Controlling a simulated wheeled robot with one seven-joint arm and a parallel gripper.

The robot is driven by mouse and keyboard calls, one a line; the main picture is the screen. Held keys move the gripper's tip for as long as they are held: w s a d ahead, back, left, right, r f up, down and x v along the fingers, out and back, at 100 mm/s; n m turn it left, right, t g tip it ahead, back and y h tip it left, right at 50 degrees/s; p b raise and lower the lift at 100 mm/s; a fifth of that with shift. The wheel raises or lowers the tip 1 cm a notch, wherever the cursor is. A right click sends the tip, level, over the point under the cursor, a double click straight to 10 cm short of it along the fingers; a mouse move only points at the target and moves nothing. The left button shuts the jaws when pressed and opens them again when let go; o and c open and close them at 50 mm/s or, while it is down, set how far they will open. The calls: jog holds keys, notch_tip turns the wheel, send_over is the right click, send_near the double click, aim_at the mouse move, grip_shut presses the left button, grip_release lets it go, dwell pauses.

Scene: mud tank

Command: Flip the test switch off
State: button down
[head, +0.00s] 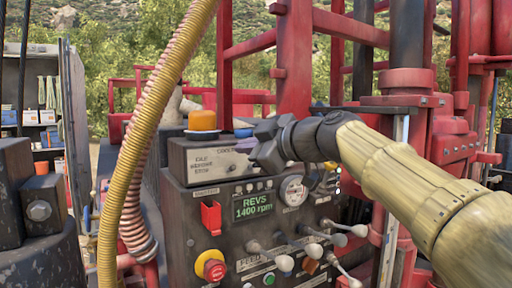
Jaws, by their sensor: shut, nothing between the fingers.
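My gripper (262,152) is dark and blocky, and it is shut with nothing in it. It is in front of the right part of a grey box (200,164) that sits on top of the control panel. The box front has small lettering, too blurred to read surely, and a small light-coloured knob or toggle (232,168) just left of my gripper. I cannot tell whether this is the test switch, or which way it is set. The gripper hides the box's right end. I cannot tell if the gripper touches the box.
The control panel (180,240) has a red switch guard (211,217), a green display (253,206) reading REVS 1400 rpm, a red stop button (214,269), a gauge (293,190) and several levers (310,240). An orange beacon (202,120) stands on the box. A yellow hose (139,130) hangs at left.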

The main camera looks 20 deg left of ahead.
jog(key=w+f, duration=0.1)
jog(key=w+d+f+p, duration=0.1)
jog(key=shift+w+d+f, duration=0.1)
jog(key=shift+w+f, duration=0.15)
jog(key=shift+w, duration=0.05)
jog(key=shift+s+d+f, duration=0.15)
jog(key=shift+d, duration=0.05)
jog(key=shift+a+f, duration=0.1)
